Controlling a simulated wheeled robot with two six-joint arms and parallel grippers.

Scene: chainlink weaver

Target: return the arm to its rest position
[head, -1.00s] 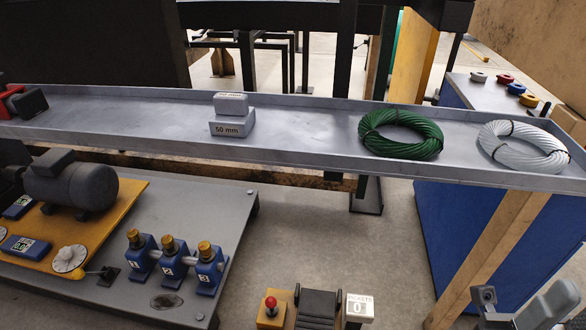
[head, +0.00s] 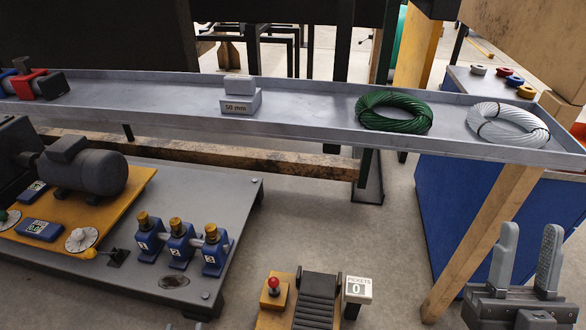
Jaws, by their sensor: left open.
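My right gripper (head: 526,240) is at the lower right of the head view. Its two grey fingers point up, apart, with nothing between them. It is in front of the blue cabinet and the wooden post. Two small tips of my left gripper (head: 185,326) just show at the bottom edge, left of the middle; the rest is out of the picture. It is open, and nothing shows between its tips. Both grippers are apart from the things around them.
A long grey tray (head: 300,110) crosses the view, with a 50 mm block (head: 240,101), a green coil (head: 393,112) and a white coil (head: 508,125). A wooden post (head: 480,240) stands left of my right gripper. Below are a motor (head: 85,168) and blue numbered units (head: 183,250).

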